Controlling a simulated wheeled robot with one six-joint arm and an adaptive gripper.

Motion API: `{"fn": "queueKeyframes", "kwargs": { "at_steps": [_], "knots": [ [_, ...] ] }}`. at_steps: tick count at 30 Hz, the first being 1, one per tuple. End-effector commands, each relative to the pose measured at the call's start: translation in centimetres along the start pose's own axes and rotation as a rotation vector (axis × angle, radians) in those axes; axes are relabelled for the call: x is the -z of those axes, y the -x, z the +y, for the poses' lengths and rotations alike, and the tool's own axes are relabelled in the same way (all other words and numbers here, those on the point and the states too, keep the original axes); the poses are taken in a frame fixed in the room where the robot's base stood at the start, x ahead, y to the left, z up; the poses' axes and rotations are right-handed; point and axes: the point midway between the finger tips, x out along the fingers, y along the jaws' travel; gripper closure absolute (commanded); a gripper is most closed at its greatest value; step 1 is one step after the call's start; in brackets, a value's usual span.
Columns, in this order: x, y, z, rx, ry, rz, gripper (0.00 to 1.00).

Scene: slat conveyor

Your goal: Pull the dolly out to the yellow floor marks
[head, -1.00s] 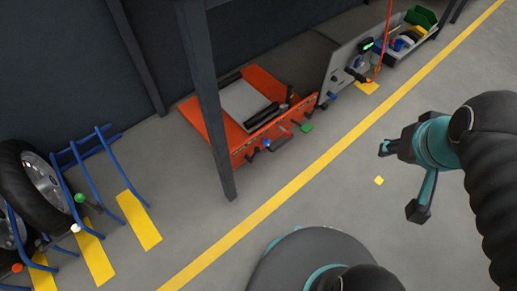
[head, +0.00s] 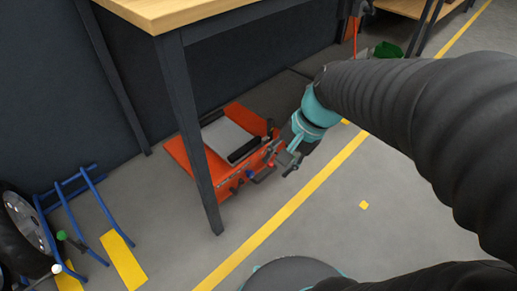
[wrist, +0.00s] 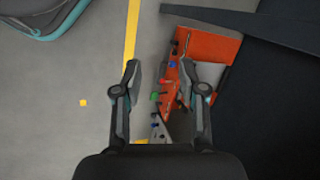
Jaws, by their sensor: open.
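The orange dolly (head: 184,160) sits low on the floor under the workbench, with a grey panel and a black bar on top. It also shows in the wrist view (wrist: 208,45). Its front edge carries several small coloured parts and a dark handle (head: 263,177). My gripper (head: 288,163) is open near the right end of that front edge; I cannot tell whether it touches it. In the wrist view its open fingers (wrist: 161,67) stand either side of the coloured parts.
A dark bench leg (head: 190,130) stands in front of the dolly. A yellow line (head: 290,205) runs along the floor before the bench. A blue rack (head: 85,215) and tyre (head: 22,225) are at left. Floor beyond the line looks clear.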

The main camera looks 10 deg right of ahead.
Motion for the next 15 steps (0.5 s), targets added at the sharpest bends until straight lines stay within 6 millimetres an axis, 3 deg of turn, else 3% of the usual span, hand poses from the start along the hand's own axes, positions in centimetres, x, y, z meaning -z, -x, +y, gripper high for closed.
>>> {"fn": "queueKeyframes", "kwargs": {
  "at_steps": [15],
  "knots": [
    [8.3, -11.1, -4.2, 0.143, -0.91, -0.497, 0.59]
  ]
}}
